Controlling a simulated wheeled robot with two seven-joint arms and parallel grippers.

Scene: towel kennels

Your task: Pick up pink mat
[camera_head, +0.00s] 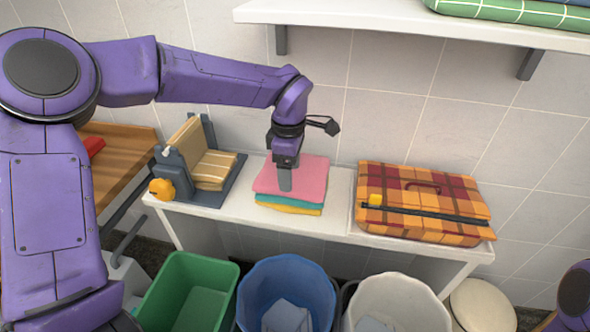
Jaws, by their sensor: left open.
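The pink mat (310,178) is folded and lies on top of a small stack on the white table (334,215). A teal cloth (300,201) and a yellow cloth (296,209) lie under it. My left gripper (285,188) points down over the left part of the pink mat, with its fingertips at or just above the surface. It is open; I cannot tell whether it touches the mat. The gripper hides a strip of the mat. My right gripper is out of view; only a bit of purple arm shows at the lower right.
An orange plaid case (420,188) sits right of the stack. A grey device with tan striped cloths (214,170) stands left. Green (165,300), blue (290,268) and white (395,290) bins stand in front below. A shelf (400,22) hangs above.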

